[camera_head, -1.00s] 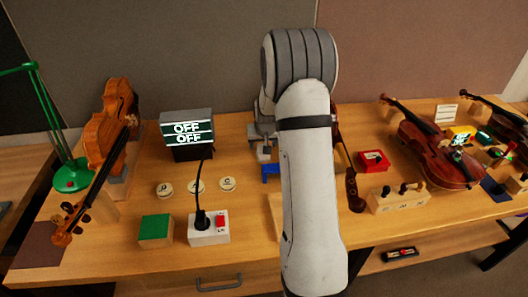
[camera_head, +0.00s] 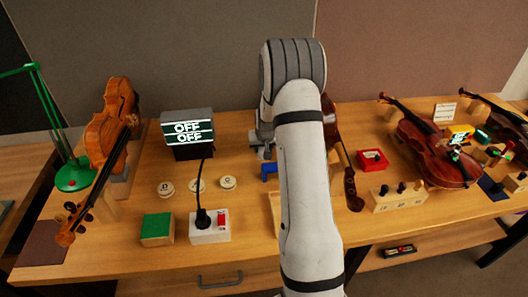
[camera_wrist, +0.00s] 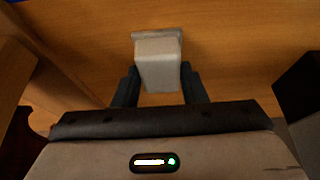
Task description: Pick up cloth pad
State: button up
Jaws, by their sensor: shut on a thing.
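The cloth pad (camera_wrist: 158,66) is a pale grey block with a wider lip at its far end. In the wrist view it sits between the two dark fingers of my gripper (camera_wrist: 161,88), which is shut on it. Wood surface shows behind the pad; I cannot tell whether the pad touches it. In the head view my arm hides most of the gripper, and the pad cannot be made out clearly there.
A blue stand (camera_head: 269,171) is close left of my arm. A dark violin partly shows behind the arm. To the right are a red tray (camera_head: 373,160), a wooden peg block (camera_head: 399,197) and a violin (camera_head: 436,155). The green-topped block (camera_head: 157,228) is at front left.

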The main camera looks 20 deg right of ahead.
aim_at(263, 149)
jog(key=c, duration=0.5)
jog(key=shift+o, duration=0.2)
notch_tip(263, 149, up, 10)
jog(key=b, duration=0.2)
